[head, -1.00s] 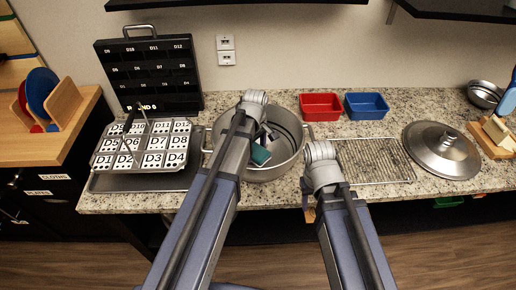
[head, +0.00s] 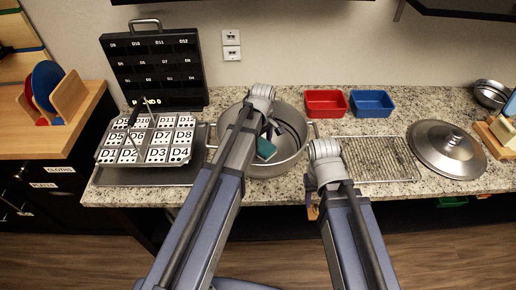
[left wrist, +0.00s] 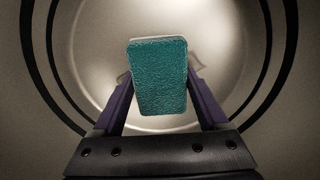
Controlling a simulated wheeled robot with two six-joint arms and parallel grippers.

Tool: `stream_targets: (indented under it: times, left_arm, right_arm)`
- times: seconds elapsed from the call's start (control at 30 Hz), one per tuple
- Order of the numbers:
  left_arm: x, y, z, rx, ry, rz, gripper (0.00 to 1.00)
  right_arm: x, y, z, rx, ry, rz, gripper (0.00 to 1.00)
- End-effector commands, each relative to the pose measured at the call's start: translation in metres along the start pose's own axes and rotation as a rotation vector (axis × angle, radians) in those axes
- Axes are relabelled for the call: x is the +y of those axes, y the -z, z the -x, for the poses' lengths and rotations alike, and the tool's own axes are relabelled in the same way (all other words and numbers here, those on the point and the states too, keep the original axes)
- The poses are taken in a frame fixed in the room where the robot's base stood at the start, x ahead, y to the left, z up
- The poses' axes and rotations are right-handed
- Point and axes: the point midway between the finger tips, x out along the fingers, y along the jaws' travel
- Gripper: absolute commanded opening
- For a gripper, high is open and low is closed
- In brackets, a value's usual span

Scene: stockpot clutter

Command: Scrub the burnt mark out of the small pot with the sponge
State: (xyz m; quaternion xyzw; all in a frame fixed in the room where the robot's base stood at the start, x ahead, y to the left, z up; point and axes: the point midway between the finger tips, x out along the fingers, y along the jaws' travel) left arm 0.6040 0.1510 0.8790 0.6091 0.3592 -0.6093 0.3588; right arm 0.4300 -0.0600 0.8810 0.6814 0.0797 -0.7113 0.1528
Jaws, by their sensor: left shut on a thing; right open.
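The wide grey metal pot (head: 292,165) stands on the counter with its mouth up. My left gripper (head: 268,137) reaches down into it, largely covered by my own arm. It is shut on the teal sponge (head: 265,149). In the left wrist view the sponge (left wrist: 158,80) sits between the two purple fingers, in front of the pot's pale round floor (left wrist: 100,60). I see no clear burnt mark; the sponge covers the middle of the floor. My right gripper (head: 314,208) is open near the counter's front edge, right of the pot, mostly hidden by its wrist.
A tray of numbered cards (head: 150,140) and a black board (head: 153,65) stand left of the pot. A red bin (head: 326,103) and blue bin (head: 371,104) sit behind right. A wire rack (head: 380,160) and a metal lid (head: 447,148) lie to the right.

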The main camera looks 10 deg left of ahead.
Motion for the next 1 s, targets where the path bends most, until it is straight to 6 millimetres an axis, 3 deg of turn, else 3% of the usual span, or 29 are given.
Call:
stream_targets:
  times: [0.27,0.7,1.0]
  left_arm:
    - [0.005,0.001,0.0,0.0,0.0,0.0,0.32]
    - [0.037,0.004,-0.003,0.0,-0.002,0.0,0.32]
    - [0.032,0.003,-0.003,0.0,-0.004,0.0,0.32]
  right_arm:
    - [0.0,0.0,0.0,0.0,0.0,0.0,0.5]
    - [0.0,0.0,-0.003,0.0,0.0,0.0,0.5]
    - [0.0,0.0,-0.003,0.0,0.0,0.0,0.5]
